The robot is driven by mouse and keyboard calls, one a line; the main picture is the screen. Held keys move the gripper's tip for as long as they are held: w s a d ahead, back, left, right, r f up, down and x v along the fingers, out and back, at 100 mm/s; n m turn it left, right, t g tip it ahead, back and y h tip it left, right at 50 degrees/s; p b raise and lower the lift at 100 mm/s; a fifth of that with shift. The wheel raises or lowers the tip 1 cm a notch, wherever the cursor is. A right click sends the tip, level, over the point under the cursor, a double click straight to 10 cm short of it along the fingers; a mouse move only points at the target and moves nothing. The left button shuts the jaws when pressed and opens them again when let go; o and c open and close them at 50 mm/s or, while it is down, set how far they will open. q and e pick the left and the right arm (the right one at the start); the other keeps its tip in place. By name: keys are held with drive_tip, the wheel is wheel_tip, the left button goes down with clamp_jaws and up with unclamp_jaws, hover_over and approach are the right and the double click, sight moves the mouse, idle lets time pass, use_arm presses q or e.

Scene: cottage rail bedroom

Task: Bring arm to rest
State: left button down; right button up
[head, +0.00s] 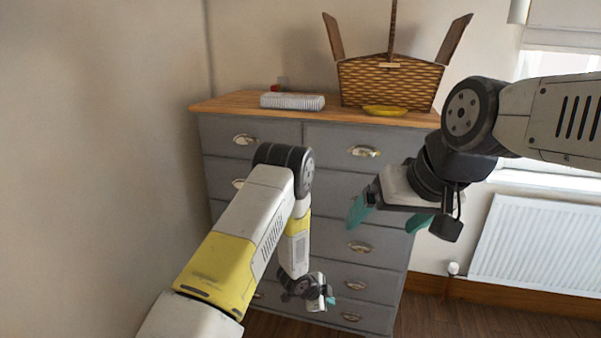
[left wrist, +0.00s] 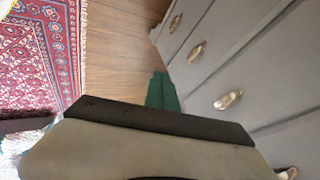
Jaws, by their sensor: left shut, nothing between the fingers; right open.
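My left arm comes in from the left in the head view and bends down in front of the grey dresser (head: 225,135). My left gripper (head: 331,299) hangs low by the lower drawers, and its teal fingertips are shut and empty. They also show together in the left wrist view (left wrist: 162,92), over the wooden floor. My right gripper (head: 388,218) is open and empty in front of the dresser's upper right drawers. Its two teal fingers are spread apart.
A wicker basket (head: 390,84) with raised lids, a yellow dish (head: 384,111) and a striped box (head: 292,101) sit on the wooden dresser top. A white radiator (head: 540,245) stands at right. A red patterned rug (left wrist: 40,55) lies left of bare floor (left wrist: 115,45).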

use_arm(q)
drive_tip(key=w+a+r+n+t+y, duration=0.15)
drive_tip(key=a+r, duration=0.25)
drive_tip(key=r, duration=0.4)
drive_tip(key=w+a+r+n, duration=0.2)
drive_tip(key=a+r+n, duration=0.1)
drive_tip(key=r, duration=0.6)
drive_tip(key=w+a+r+n+t+y, duration=0.15)
drive_tip(key=a+r, duration=0.25)
drive_tip(key=r, duration=0.4)
drive_tip(key=s+a+r+n, duration=0.3)
drive_tip(key=s+a+r, duration=0.1)
drive_tip(key=r, duration=0.3)
drive_tip(key=s+a+r+n, duration=0.3)
drive_tip(key=r, duration=0.4)
drive_tip(key=s+a+r+n, duration=0.2)
drive_tip(key=s+r, duration=0.1)
drive_tip(key=s, duration=0.5)
drive_tip(key=s+a+r+n+g, duration=0.1)
drive_tip(key=s+r+n, duration=0.1)
drive_tip(key=s+r, duration=0.2)
drive_tip(key=s+a+r+n, duration=0.2)
drive_tip(key=s+r, duration=0.1)
drive_tip(key=s, duration=0.8)
drive_tip(key=shift+s+a+r+n, duration=0.3)
